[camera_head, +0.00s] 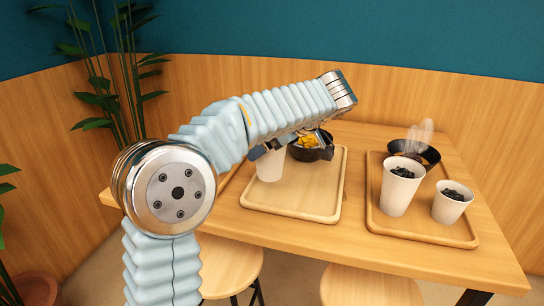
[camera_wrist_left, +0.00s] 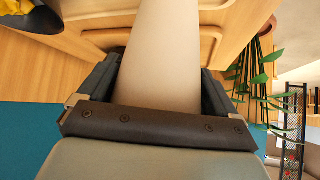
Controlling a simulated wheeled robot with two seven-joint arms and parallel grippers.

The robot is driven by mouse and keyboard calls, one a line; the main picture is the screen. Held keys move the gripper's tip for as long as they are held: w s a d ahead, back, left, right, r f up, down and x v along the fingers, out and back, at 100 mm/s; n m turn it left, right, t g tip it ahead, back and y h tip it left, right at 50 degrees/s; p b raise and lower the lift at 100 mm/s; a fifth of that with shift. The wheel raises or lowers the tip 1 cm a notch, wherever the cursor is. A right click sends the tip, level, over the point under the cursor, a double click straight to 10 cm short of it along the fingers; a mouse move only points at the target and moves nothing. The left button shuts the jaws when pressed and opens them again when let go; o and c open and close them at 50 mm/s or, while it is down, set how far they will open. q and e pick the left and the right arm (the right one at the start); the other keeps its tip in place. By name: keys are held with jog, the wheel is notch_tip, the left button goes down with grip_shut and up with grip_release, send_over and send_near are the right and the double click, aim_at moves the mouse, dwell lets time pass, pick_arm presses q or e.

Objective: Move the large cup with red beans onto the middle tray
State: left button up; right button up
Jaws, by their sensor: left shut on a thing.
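A white cup (camera_head: 270,166) is at the left part of the middle tray (camera_head: 318,205) in the head view. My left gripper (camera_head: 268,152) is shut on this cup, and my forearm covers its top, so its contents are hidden. The cup looks upright; I cannot tell whether its base touches the tray. In the left wrist view the cup (camera_wrist_left: 163,55) stands between the two dark fingers (camera_wrist_left: 160,88). My right gripper is not in view.
A dark bowl with yellow food (camera_head: 311,150) stands at the middle tray's back. The right tray (camera_head: 400,230) holds a large cup (camera_head: 399,190) and a smaller cup (camera_head: 452,205) with black contents, and a dark bowl (camera_head: 414,152). The middle tray's front right is clear. Stools (camera_head: 365,288) stand in front.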

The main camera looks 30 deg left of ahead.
aim_at(271, 159)
pick_arm(q)
jog(key=shift+w+f, duration=0.45)
jog(key=shift+f, duration=1.65)
jog(key=shift+f, duration=0.1)
jog(key=shift+f+b, duration=0.15)
jog(key=shift+b, duration=0.25)
jog(key=o, duration=1)
jog(key=shift+r+p, duration=0.25)
jog(key=shift+p, duration=0.05)
jog(key=v, duration=1.2)
jog(key=shift+p, duration=0.35)
